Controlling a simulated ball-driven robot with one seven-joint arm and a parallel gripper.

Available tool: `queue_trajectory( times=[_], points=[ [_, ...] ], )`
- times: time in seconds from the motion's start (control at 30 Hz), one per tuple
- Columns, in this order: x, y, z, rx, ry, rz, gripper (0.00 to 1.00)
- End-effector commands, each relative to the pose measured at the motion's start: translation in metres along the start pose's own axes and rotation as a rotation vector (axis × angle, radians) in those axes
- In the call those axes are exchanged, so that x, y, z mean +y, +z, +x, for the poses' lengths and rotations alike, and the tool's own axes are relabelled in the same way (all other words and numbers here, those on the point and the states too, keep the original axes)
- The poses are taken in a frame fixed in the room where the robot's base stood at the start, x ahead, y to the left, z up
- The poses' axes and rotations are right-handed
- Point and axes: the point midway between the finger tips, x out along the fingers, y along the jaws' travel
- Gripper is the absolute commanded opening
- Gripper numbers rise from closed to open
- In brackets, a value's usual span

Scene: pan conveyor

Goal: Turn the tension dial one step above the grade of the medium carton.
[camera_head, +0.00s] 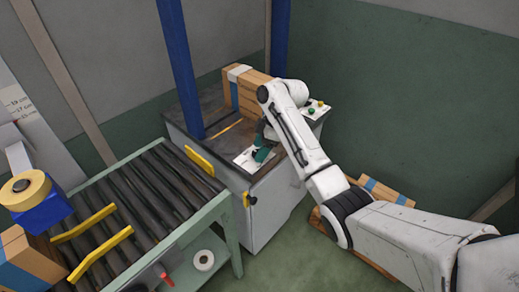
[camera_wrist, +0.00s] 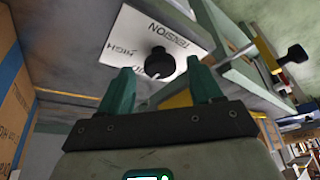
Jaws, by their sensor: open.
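The tension dial (camera_wrist: 160,62) is a black round knob with a pale mark, on a white plate (camera_wrist: 128,40) reading TENSION and HIGH. My gripper (camera_wrist: 161,84) has two teal fingers, open, one on each side of the dial; contact cannot be told. In the head view my gripper (camera_head: 264,148) is over the white plate (camera_head: 245,160) on the grey machine top and hides the dial. A brown carton with a blue stripe (camera_head: 258,97) stands on the machine. Another carton (camera_head: 30,262) is at lower left. Which one is medium, and its grade, cannot be told.
A roller conveyor (camera_head: 150,195) with yellow guides leads to the machine (camera_head: 265,215). Blue posts rise beside it. A button box (camera_head: 316,108) sits at its far right. Cartons (camera_head: 385,192) lie low behind my arm. A partly cut-off chart (camera_head: 18,105) is at left.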

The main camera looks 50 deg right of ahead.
Motion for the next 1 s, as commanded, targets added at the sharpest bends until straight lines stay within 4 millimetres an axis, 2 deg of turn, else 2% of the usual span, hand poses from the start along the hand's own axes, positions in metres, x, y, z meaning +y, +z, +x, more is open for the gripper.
queue_trajectory(
  times=[0.13, 0.4, 0.9, 1.0],
  points=[
    [-0.0003, 0.0002, 0.007, -0.001, -0.001, 0.0, 0.64],
    [-0.0003, 0.0, 0.0076, -0.001, 0.0, 0.0, 0.63],
    [-0.0002, 0.0001, 0.0073, -0.001, 0.0, 0.0, 0.16],
    [-0.0002, 0.0, 0.0073, -0.001, 0.0, 0.0, 0.09]
  ],
)
